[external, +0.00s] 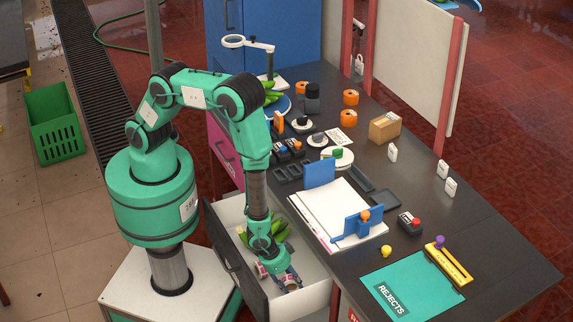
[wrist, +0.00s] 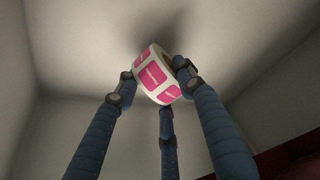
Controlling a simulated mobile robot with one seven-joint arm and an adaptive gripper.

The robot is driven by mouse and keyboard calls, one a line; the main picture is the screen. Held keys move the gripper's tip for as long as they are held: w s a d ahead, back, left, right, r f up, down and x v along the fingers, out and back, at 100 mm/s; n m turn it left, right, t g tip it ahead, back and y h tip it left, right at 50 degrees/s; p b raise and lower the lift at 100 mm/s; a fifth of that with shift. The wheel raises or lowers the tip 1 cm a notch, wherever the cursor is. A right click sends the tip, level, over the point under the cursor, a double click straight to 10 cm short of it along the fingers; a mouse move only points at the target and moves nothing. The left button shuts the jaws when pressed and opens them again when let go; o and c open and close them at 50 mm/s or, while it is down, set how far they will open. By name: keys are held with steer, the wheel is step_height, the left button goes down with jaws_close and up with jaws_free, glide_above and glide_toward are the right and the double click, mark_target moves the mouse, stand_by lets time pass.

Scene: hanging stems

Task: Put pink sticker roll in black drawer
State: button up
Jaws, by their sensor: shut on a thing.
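The black drawer (external: 237,272) is pulled open below the worktop, with a black front and pale inner walls. My gripper (external: 277,278) is down inside the drawer's opening, near its right end. In the wrist view, the pink sticker roll (wrist: 153,76), white with pink labels, sits between my blue-grey fingers, which are shut on it. The pale drawer floor and walls surround it. I cannot tell whether the roll touches the floor. In the external view my fingers mostly hide the roll.
Several green vegetables (external: 278,229) lie in the drawer beside my forearm. The worktop (external: 500,240) above holds a paper stack (external: 325,213), a teal rejects mat (external: 410,282) and small tools. A green crate (external: 55,123) stands on the floor at left.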

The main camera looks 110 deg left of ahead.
steer(key=shift+w+a, duration=0.2)
steer(key=shift+w, duration=0.3)
steer(key=w, duration=0.1)
steer(key=w+a, duration=0.1)
steer(key=w, duration=0.1)
steer(key=shift+a+b, duration=0.15)
steer(key=shift+b, duration=0.15)
steer(key=shift+s+f, duration=0.15)
steer(key=shift+f, duration=0.45)
steer(key=shift+f+b, duration=0.1)
steer(key=shift+b, duration=0.2)
steer(key=o, duration=1.2)
